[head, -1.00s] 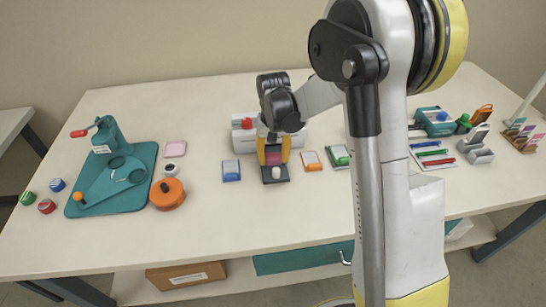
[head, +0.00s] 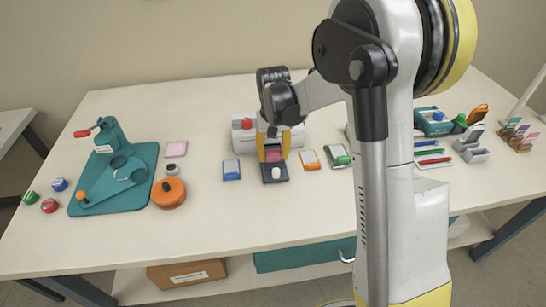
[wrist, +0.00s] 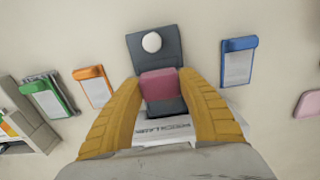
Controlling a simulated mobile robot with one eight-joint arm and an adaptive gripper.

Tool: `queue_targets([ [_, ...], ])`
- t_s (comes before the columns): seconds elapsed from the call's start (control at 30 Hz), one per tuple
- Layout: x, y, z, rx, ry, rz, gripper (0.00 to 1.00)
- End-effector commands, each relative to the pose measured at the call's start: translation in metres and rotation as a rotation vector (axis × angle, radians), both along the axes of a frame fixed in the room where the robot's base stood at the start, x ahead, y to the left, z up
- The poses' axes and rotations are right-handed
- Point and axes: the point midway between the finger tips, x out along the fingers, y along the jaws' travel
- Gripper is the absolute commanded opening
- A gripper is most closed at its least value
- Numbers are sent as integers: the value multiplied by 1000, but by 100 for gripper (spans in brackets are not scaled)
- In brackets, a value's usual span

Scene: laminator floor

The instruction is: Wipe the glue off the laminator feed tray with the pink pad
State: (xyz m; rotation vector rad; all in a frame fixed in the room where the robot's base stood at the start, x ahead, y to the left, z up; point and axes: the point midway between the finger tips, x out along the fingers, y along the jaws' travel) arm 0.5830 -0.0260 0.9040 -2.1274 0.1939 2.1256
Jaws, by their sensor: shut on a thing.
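The laminator (head: 241,139) is a pale machine with a red part, partly hidden behind my arm. Its dark grey feed tray (head: 268,180) juts out in front; it also shows in the wrist view (wrist: 138,46). A white round spot (wrist: 152,42), which I take for the glue, is near the tray's outer end; it also shows in the head view (head: 276,173). My gripper (wrist: 158,88) is shut on a dusky pink pad (wrist: 159,85), held over the tray between the laminator and the white spot. The pad and spot are apart. I cannot tell whether the pad touches the tray.
A blue-edged card holder (head: 231,170) lies left of the tray; orange (head: 309,160) and green (head: 339,156) ones lie right. A pale pink flat piece (head: 176,149), a round orange thing (head: 168,194) and a teal press (head: 115,183) stand farther left. The table front is clear.

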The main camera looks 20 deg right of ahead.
Motion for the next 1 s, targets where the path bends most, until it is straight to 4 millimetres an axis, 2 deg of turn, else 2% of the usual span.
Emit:
queue_targets([
  [0.6,3,-1,56,0,0,1,6],
  [1.0,3,-1,58,0,0,2,6],
])
